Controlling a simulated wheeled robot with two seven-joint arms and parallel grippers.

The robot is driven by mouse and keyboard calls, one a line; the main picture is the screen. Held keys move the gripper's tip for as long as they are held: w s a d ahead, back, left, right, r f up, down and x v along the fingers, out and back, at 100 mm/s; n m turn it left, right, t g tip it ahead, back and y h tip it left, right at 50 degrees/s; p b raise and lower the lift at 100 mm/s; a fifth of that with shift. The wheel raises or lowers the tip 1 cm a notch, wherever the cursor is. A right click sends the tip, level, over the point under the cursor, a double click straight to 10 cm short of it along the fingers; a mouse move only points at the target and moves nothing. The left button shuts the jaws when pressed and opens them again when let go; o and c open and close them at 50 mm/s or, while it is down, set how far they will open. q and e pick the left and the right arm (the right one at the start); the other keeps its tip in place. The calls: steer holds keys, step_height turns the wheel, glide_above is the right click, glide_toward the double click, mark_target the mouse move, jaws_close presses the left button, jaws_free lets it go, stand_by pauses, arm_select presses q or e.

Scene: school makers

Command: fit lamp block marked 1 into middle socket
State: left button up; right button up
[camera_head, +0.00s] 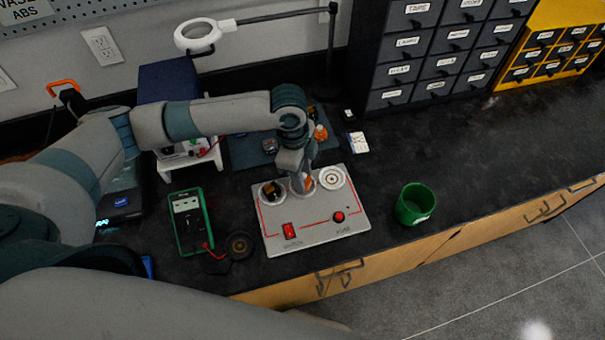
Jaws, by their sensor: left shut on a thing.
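The grey-white panel (315,225) lies on the dark bench, with a row of three round sockets along its back edge. The left socket (271,192) has a dark and orange inside. The right socket (332,179) shows a white round face with dark marks. My right gripper is out of view.
A red switch (288,230) and a red button (339,216) sit on the panel's front. A green multimeter (189,220) lies left, a green cup (415,204) stands right. Behind is a dark mat (244,150) with small parts.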

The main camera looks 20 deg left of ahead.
arm_select(q)
steer(key=shift+f, duration=0.45)
steer(key=o, duration=0.7)
steer(key=shift+o, duration=0.2)
step_height(320, 180, up, 11)
steer(key=a+p, duration=0.1)
steer(key=p, duration=1)
steer(key=shift+a, duration=0.15)
steer(key=shift+s+f, duration=0.1)
stand_by(0.6)
